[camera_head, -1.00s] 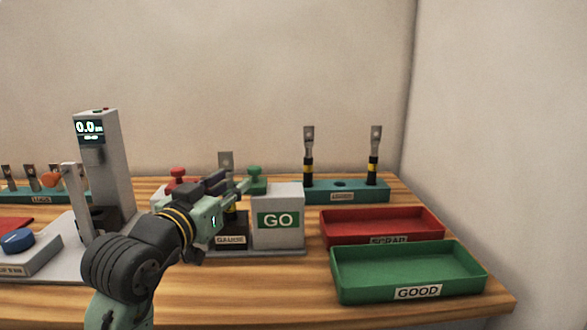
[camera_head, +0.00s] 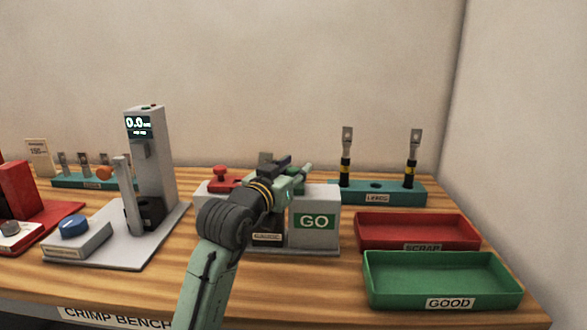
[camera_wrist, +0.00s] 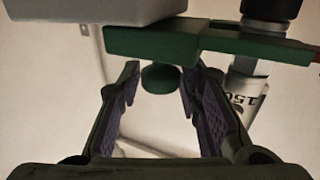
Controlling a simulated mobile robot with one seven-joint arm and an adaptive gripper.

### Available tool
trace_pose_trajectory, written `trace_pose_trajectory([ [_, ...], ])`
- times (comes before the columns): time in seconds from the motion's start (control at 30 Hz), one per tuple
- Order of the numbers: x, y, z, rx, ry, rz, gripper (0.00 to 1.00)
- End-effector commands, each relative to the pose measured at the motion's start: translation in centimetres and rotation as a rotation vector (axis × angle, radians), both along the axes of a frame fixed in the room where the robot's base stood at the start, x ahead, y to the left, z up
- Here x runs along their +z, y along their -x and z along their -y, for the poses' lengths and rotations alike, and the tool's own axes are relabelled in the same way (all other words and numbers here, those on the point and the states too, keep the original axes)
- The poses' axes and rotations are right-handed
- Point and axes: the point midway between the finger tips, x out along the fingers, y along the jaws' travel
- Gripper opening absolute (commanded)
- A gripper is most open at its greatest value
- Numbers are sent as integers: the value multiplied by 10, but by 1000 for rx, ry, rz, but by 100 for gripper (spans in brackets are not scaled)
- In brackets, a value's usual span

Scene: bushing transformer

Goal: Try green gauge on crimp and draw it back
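The green gauge (camera_wrist: 150,45) shows in the wrist view as a flat plate with a round green knob (camera_wrist: 162,78). My gripper (camera_wrist: 160,88) is open, with its fingertips to either side of the knob; I cannot tell whether they touch it. The plate runs beside the grey GO block and towards a dark collar (camera_wrist: 270,8) and a lug piece marked 150 (camera_wrist: 248,92). I cannot tell whether it reaches around the crimp. In the head view my gripper (camera_head: 295,172) is over the gauge stand (camera_head: 268,238) and hides most of the green gauge.
The GO block (camera_head: 314,220) stands right of my gripper, with a red-knobbed gauge (camera_head: 221,173) to its left. A grey measuring tower (camera_head: 150,165) reads 0.0. A lug rack (camera_head: 392,196) is behind the red SCRAP tray (camera_head: 417,244) and green GOOD tray (camera_head: 440,293).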

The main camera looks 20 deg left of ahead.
Motion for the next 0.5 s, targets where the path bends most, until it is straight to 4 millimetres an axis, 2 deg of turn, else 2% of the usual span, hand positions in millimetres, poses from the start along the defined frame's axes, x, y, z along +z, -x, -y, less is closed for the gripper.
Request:
trace_pose_trajectory([
  [0.07, 0, 0, 0, 0, 0, 0, 32],
  [0.5, 0, 1, 0, 0, 0, 0, 4],
])
